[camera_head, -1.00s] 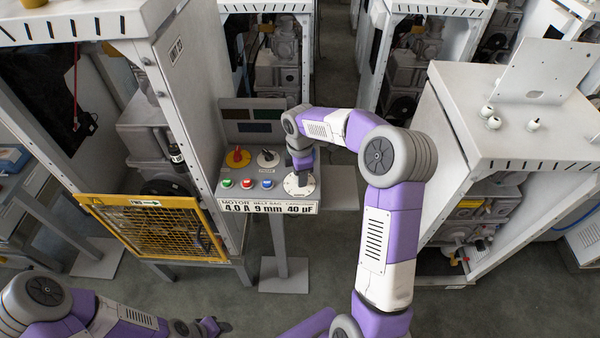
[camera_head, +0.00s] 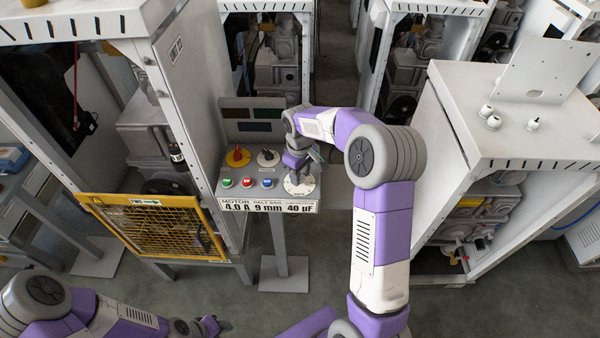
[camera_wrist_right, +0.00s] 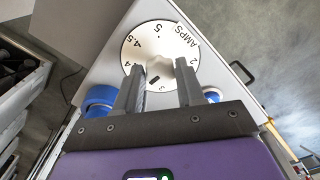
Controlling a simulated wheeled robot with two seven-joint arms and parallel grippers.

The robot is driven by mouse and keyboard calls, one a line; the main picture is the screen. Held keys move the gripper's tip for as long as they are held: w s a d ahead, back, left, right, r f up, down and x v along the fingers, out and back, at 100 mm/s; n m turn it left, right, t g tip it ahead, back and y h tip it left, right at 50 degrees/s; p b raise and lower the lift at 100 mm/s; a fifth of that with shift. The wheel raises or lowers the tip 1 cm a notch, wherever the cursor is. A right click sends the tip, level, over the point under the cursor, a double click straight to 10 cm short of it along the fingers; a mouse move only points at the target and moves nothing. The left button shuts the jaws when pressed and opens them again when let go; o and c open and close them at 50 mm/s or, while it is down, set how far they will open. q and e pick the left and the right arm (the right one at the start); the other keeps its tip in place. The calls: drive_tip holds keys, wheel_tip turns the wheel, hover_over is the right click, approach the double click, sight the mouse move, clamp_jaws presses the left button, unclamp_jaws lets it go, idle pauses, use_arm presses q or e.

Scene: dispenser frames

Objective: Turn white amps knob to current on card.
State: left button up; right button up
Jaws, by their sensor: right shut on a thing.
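The white amps knob (camera_wrist_right: 168,72) sits on a round white dial (camera_wrist_right: 132,48) marked AMPS, with numbers such as 2, 3, 4, 4.5 and 5 in the right wrist view. My right gripper (camera_wrist_right: 160,66) is shut on the knob, one finger on each side. In the head view the dial (camera_head: 299,187) is at the panel's right, partly under my right gripper (camera_head: 297,172). The card (camera_head: 268,206) on the panel's front edge reads MOTOR 4.0 A, 9 mm, 40 µF. My left gripper (camera_head: 212,326) is low at the left, away from the panel.
The panel also has a red knob on yellow (camera_head: 237,157), a black knob (camera_head: 268,158), and green, red and blue buttons (camera_head: 266,183). A yellow mesh guard (camera_head: 160,228) stands left of it. A white cabinet (camera_head: 455,125) stands to the right.

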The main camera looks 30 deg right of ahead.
drive_tip(key=m, duration=0.3)
drive_tip(key=shift+r+m, duration=0.1)
drive_tip(key=shift+m, duration=0.2)
drive_tip(key=m, duration=0.4)
drive_tip(key=shift+m, duration=0.3)
drive_tip(key=o, duration=1)
wheel_tip(320, 180, up, 8)
drive_tip(key=shift+f+p, duration=0.25)
drive_tip(key=shift+p, duration=0.25)
